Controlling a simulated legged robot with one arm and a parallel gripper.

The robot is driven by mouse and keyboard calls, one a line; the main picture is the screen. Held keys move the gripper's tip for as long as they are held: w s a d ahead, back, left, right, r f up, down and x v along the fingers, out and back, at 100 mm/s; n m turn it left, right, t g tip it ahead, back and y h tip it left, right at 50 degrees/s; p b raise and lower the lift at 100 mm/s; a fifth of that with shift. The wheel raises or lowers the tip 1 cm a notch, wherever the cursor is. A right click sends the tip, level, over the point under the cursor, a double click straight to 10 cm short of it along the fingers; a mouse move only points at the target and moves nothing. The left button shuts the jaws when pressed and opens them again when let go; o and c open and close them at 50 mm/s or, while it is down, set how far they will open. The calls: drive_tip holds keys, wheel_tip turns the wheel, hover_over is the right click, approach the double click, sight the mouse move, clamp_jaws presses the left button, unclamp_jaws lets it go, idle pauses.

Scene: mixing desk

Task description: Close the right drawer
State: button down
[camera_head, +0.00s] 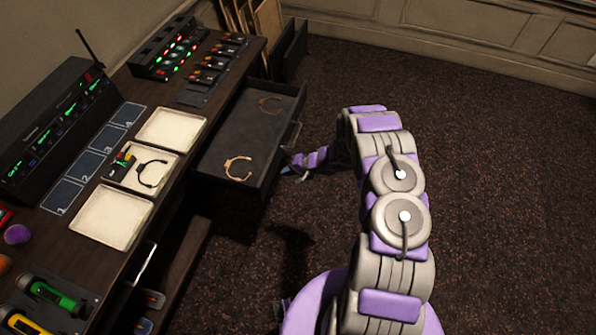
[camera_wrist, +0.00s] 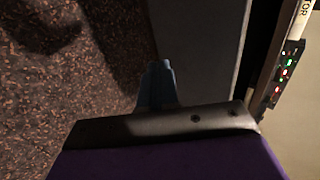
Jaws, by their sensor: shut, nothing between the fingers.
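The right drawer (camera_head: 222,145) is pulled out from the desk. It is dark and holds two tan ring-shaped items. Its front panel with a pale handle (camera_head: 294,134) faces the open floor. My gripper (camera_head: 288,171) is low, just outside the drawer's front, near the handle. Whether it touches the front is unclear. In the wrist view my blue fingers (camera_wrist: 160,78) are together and empty, beside a dark grey panel (camera_wrist: 200,45) that looks like part of the drawer.
The desk top holds cream trays (camera_head: 110,217), a radio unit (camera_head: 50,130) and a lit switch panel (camera_head: 180,50). Another dark open box (camera_head: 291,48) with upright boards stands beyond the drawer. Carpeted floor (camera_head: 500,170) to the right is clear.

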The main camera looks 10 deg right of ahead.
sight(274, 171)
drive_tip(key=shift+w+a+r, duration=0.1)
drive_tip(key=shift+w+a, duration=0.3)
drive_tip(key=shift+a, duration=0.25)
drive_tip(key=shift+w+a, duration=0.35)
drive_tip(key=shift+a, duration=0.3)
